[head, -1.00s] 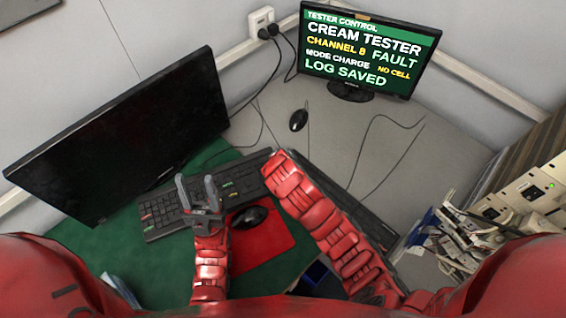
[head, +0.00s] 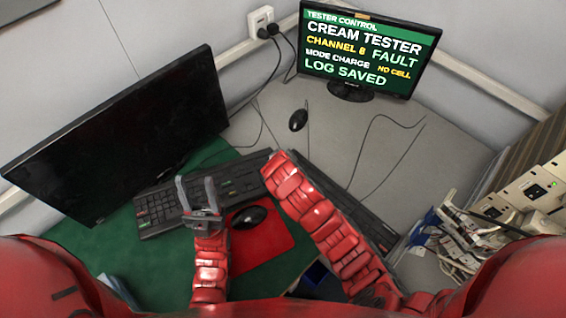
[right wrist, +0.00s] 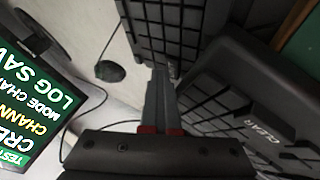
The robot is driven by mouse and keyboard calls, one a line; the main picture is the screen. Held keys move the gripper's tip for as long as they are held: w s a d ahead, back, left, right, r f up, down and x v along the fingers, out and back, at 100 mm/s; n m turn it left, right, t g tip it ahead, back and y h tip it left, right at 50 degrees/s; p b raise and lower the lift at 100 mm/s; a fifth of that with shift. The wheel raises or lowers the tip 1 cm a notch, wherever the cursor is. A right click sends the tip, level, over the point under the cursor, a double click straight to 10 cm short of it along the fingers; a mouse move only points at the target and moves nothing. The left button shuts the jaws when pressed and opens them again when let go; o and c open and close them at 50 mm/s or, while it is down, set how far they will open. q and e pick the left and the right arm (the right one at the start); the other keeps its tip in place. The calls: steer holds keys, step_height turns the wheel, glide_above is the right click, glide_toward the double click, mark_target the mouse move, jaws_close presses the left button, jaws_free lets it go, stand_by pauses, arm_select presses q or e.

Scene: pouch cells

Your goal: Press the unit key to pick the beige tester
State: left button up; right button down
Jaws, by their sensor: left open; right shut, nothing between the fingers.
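The tester screen (head: 365,52) reads CREAM TESTER, CHANNEL 8, FAULT, MODE CHARGE, NO CELL, LOG SAVED. Its dark keyboard (head: 378,228) is largely hidden behind my right arm in the head view. In the right wrist view, dark keys fill the top (right wrist: 180,25), and a panel with a key marked CLEAR (right wrist: 262,130) lies at the right. No key marked for the unit is readable. My right gripper (right wrist: 160,75) is shut and empty, its tips close to the dark keys; contact cannot be told. My left gripper (head: 197,184) is open and empty, over the left keyboard (head: 160,215).
Beige units (head: 535,190) stand at the far right beside tangled cables (head: 460,240). A black monitor (head: 120,140) stands at the left. A mouse (head: 249,217) lies on a red mat (head: 265,250); another mouse (head: 298,120) lies on open grey desk.

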steer(key=shift+s+f, duration=0.55)
steer(key=shift+f, duration=0.25)
steer(key=shift+a+r, duration=0.1)
steer(key=shift+a, duration=0.1)
steer(key=shift+w+a+r, duration=0.15)
steer(key=shift+a+r, duration=0.15)
steer(key=shift+r, duration=0.4)
steer(key=shift+w+r, duration=0.1)
steer(key=shift+r, duration=0.25)
steer(key=shift+w+d, duration=0.1)
steer(key=shift+w+r, duration=0.1)
steer(key=shift+r, duration=0.35)
step_height(320, 180, up, 4)
steer(key=shift+w+f+p, duration=0.1)
steer(key=shift+f+p, duration=0.1)
steer(key=shift+p, duration=0.6)
steer(key=shift+r, duration=0.4)
